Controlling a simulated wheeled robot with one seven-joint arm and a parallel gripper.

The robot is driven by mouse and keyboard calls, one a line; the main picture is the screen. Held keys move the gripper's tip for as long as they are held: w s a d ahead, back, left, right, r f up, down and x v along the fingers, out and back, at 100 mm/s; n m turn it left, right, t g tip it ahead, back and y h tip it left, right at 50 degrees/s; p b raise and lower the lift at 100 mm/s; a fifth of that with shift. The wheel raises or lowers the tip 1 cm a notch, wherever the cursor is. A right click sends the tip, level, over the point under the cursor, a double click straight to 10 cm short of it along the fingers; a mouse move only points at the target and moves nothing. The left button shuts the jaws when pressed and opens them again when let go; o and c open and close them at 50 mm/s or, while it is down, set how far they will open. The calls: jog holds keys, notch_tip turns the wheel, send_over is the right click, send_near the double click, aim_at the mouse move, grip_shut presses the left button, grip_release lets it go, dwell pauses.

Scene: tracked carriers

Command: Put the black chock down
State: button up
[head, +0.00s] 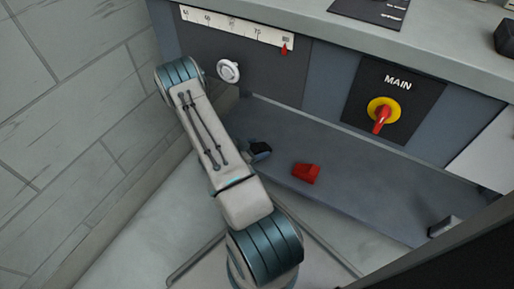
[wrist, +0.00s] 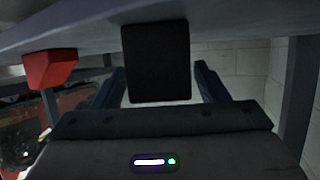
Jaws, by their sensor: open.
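The black chock (wrist: 155,62) is a dark block in the middle of the wrist view, against the grey shelf surface. My gripper (wrist: 158,70) is open, with one finger on each side of the chock and a gap showing beside it. In the head view a small dark shape, which may be the chock or my gripper (head: 260,150), shows on the shelf beside my arm; my arm hides part of it, and I cannot tell the two apart there.
A red block (head: 306,173) sits on the grey shelf (head: 360,185), right of my arm; it also shows in the wrist view (wrist: 52,70). Behind the shelf is a panel with a red and yellow MAIN switch (head: 383,112). A block wall (head: 80,110) stands on the left.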

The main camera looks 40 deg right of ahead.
jog(key=p+v, duration=0.4)
jog(key=v, duration=0.8)
jog(key=w+a+r+n+t+y, duration=0.4)
jog(key=w+a+r+t+y, duration=0.35)
jog(key=w, duration=0.55)
jog(key=a+r+n+y, duration=0.5)
jog(key=a+r, duration=0.5)
jog(key=r, duration=0.3)
jog(key=s+a+r+n+g, duration=0.1)
jog(key=s+r+n, duration=0.4)
jog(key=s, duration=0.7)
jog(key=s+a+r+n+g, duration=0.1)
jog(key=s+r+n+g, duration=0.2)
jog(key=s+r+n, duration=0.2)
jog(key=s+r+y, duration=0.1)
jog(key=s+r, duration=0.2)
jog(key=s, duration=0.4)
jog(key=shift+s+a+g, duration=0.3)
jog(key=shift+s+g, duration=0.05)
jog(key=shift+s, duration=0.05)
